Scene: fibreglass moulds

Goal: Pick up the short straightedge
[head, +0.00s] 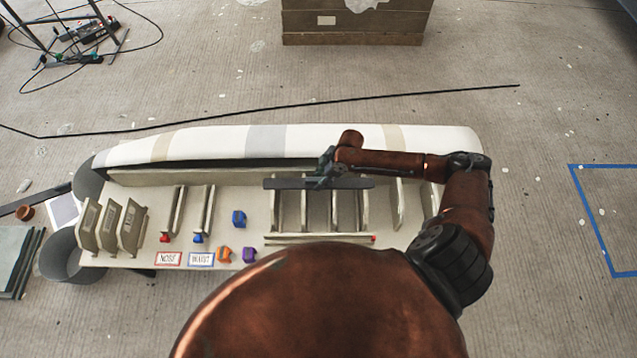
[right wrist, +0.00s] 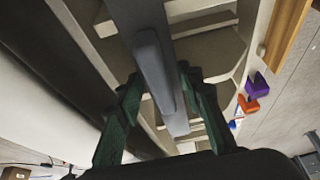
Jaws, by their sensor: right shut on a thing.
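The short straightedge (head: 345,183) is a flat dark-grey bar lying left to right in the head view, above or across the pale slotted rack at the middle of the bench. My right gripper (head: 325,175) is shut on it near its middle. In the right wrist view, the straightedge (right wrist: 140,25) with its raised grip strip runs between the green fingers of my right gripper (right wrist: 168,95). Whether it still touches the rack is hard to tell. My left gripper is not in view.
Two labelled cards (head: 168,259) lie at the front left. A wooden crate (head: 352,22) stands on the floor behind.

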